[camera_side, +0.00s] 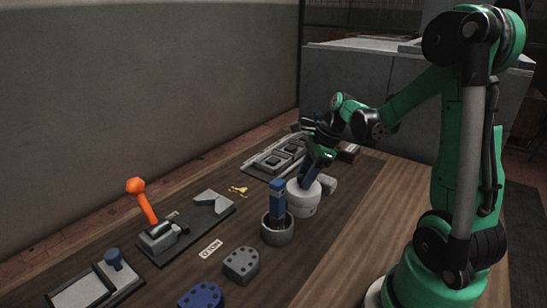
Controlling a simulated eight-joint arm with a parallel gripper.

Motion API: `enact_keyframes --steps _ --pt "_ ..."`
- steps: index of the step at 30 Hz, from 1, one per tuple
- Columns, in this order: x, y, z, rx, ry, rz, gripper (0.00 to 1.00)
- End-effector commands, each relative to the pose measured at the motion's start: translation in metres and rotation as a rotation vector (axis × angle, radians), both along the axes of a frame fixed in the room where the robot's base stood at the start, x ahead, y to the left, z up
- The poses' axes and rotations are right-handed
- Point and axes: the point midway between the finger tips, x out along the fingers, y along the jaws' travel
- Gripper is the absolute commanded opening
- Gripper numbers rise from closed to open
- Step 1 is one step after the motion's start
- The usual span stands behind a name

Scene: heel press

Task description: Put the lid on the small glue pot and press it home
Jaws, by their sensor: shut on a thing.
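The small glue pot (302,204) is a squat, pale round pot standing on the bench near the middle of the side view. My gripper (308,183) points down at its top, with dark blue parts below the green wrist. It is shut on what seems to be the lid, pale like the pot, at the pot's top. The fingers partly hide the lid. I cannot tell whether it is fully seated or level.
A grey cup (277,235) with an upright blue block stands in front of the pot. A small grey block (328,184) lies close to its right. An orange-handled press (159,235), a grey heel-shaped plate (241,265) and a blue one (201,295) are nearer the camera.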

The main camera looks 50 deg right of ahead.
Motion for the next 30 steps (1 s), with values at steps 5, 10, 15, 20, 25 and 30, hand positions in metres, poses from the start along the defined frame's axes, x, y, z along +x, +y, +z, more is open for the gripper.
enact_keyframes --steps 5,10,15,20,25,30 --pt "-0.0001 0.0001 -0.0016 0.000 0.000 0.000 0.11" --pt "-0.0001 0.0001 -0.0016 0.000 0.000 0.000 0.11" --pt "-0.0001 0.0001 -0.0026 0.000 0.000 0.000 0.11" --pt "-0.0002 0.0001 -0.0032 -0.001 0.001 0.000 0.11" --pt "-0.0002 0.0001 -0.0032 -0.001 0.001 0.000 0.11" --pt "-0.0001 0.0000 -0.0032 -0.001 0.001 0.000 0.77"
